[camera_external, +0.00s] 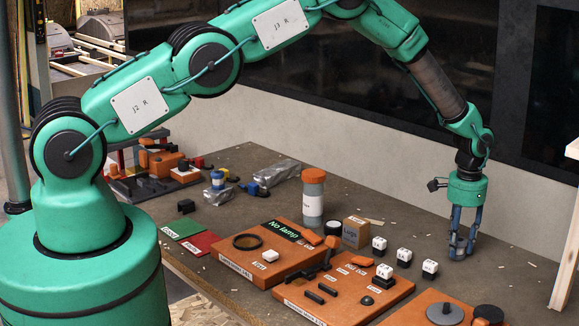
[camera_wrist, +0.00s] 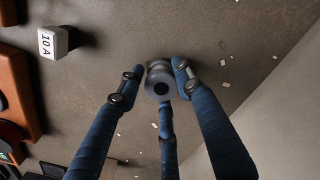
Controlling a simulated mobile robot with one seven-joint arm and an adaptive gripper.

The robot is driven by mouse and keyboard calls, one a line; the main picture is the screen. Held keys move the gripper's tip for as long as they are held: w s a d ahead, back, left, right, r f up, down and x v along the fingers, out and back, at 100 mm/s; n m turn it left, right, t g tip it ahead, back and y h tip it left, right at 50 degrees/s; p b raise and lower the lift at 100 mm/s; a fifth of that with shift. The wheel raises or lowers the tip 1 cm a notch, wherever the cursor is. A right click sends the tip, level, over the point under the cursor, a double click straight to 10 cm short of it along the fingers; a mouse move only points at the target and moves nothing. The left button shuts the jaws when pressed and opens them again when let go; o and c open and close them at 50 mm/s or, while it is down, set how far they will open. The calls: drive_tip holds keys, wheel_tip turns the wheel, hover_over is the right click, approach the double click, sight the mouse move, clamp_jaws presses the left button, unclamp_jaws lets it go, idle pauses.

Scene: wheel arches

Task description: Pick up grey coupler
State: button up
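The grey coupler (camera_wrist: 158,82) is a small round grey piece with a dark hole in its end, in the middle of the wrist view. My three-fingered gripper (camera_external: 462,245) points straight down, low over the right back part of the table in the external view. In the wrist view, the blue fingers of my gripper (camera_wrist: 160,84) surround the coupler closely on the left, right and below. I cannot tell whether all the fingertips touch it. In the external view the fingers mostly hide the coupler.
White marked cubes (camera_external: 404,257) stand left of my gripper; one cube (camera_wrist: 56,41) shows in the wrist view. Orange boards (camera_external: 395,292) with dark parts lie at the front. A white jar with an orange lid (camera_external: 313,198) stands farther left. A wall (camera_external: 390,165) rises behind.

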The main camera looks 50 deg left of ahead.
sight(460, 240)
drive_tip(key=c, duration=0.3)
drive_tip(key=shift+r, duration=5)
